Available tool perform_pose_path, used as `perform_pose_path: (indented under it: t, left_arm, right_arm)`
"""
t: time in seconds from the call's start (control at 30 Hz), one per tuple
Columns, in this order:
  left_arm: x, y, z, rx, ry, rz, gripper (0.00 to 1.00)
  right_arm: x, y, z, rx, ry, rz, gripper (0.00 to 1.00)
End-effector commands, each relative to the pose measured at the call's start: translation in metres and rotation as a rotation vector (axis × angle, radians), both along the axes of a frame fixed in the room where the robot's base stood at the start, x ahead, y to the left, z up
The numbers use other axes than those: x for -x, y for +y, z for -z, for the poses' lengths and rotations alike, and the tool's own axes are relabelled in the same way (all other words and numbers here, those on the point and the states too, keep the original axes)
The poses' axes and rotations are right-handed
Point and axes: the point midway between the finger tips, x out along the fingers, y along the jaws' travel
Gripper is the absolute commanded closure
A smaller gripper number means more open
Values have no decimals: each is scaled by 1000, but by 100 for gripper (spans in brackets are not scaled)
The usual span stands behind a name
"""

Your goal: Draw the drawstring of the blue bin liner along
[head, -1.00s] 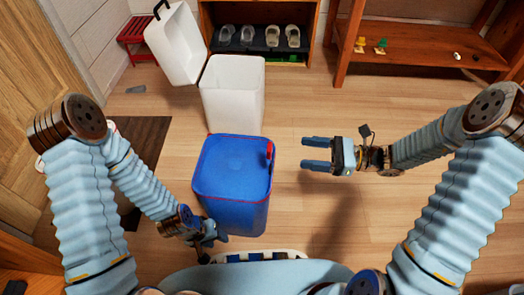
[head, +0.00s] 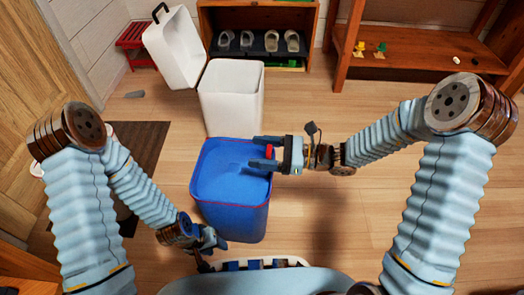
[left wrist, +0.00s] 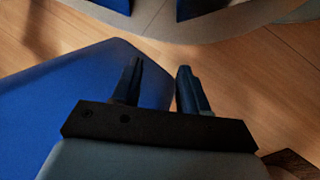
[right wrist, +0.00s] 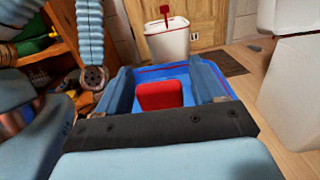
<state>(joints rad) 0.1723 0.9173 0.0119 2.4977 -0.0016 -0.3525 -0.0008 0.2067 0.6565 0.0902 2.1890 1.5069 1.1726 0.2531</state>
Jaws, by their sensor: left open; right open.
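The blue bin liner (head: 228,218) stands open in front of me, with a thin red drawstring (head: 193,172) around its rim. A red tab (head: 270,152) sits at the rim's right side. My right gripper (head: 266,152) is open at that side, its fingers reaching over the rim. In the right wrist view the red tab (right wrist: 160,95) shows between the two open fingers; contact cannot be told. My left gripper (head: 215,238) is open and low by the bin's front left side. In the left wrist view its fingers (left wrist: 160,88) are empty, beside the blue wall (left wrist: 70,95).
A shoe shelf (head: 260,45) and a wooden bench (head: 425,45) line the back. A dark mat (head: 148,140) lies left. Floor at right is clear.

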Motion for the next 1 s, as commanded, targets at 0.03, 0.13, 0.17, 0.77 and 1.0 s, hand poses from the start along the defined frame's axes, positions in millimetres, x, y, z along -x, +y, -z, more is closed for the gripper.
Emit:
perform_pose_path:
  t: [0.03,0.13,0.17,0.77,1.0]
  left_arm:
    - [0,0,0,0,0,0,56]
    - [0,0,0,0,0,0,56]
    - [0,0,0,0,0,0,56]
    - [0,0,14,0,-2,-1,56]
    - [-1,0,15,-1,-3,-2,56]
  right_arm:
    - [0,0,0,0,0,0,35]
    - [0,0,0,0,0,0,50]
    - [0,0,0,0,0,0,55]
    - [0,-1,24,1,2,2,100]
    - [0,-1,32,1,-1,2,100]
